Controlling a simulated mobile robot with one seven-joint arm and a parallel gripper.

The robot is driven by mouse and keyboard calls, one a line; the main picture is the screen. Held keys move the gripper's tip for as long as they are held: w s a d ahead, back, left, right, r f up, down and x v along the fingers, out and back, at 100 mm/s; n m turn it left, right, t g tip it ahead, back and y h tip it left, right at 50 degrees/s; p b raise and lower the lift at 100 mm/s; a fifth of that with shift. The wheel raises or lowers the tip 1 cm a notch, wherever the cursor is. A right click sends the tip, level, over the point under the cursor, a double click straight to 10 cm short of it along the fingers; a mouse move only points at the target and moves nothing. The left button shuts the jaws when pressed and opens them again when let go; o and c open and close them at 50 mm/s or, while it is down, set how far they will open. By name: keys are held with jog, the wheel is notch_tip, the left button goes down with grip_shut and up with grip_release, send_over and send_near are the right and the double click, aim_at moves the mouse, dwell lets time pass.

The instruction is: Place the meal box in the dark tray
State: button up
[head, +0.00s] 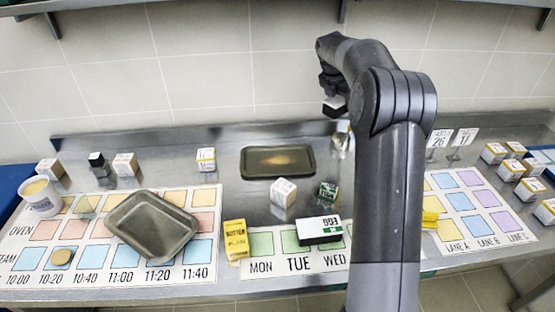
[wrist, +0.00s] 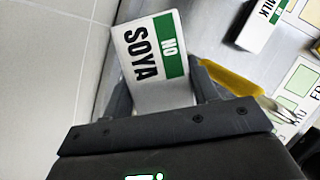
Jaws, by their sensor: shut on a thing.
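My gripper (head: 334,92) is raised above the back of the counter, right of the far tray. In the wrist view it is shut on a white meal box (wrist: 150,62) with a green band, marked "NO SOYA". Only a small part of this box (head: 338,102) shows in the head view. A dark tray (head: 250,172) with a brownish patch inside lies at the back middle. A second dark grey tray (head: 122,212) lies tilted across the coloured chart at left.
A white tub (head: 41,196) stands far left. Several cubes (head: 527,189) line the right end. The tiled wall (head: 220,60) is close behind.

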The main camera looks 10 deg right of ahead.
jog(key=s+a+f+n, duration=0.2)
jog(key=s+a+f, duration=0.4)
jog(key=s+a, duration=0.3)
send_over(280, 158)
jog(key=s+a, duration=0.1)
jog(key=shift+t+y, duration=0.3)
notch_tip(280, 158, down, 7)
jog(key=shift+s+f, duration=0.15)
jog(key=shift+f, duration=2)
jog(key=shift+f, duration=0.15)
jog(key=o, duration=1.2)
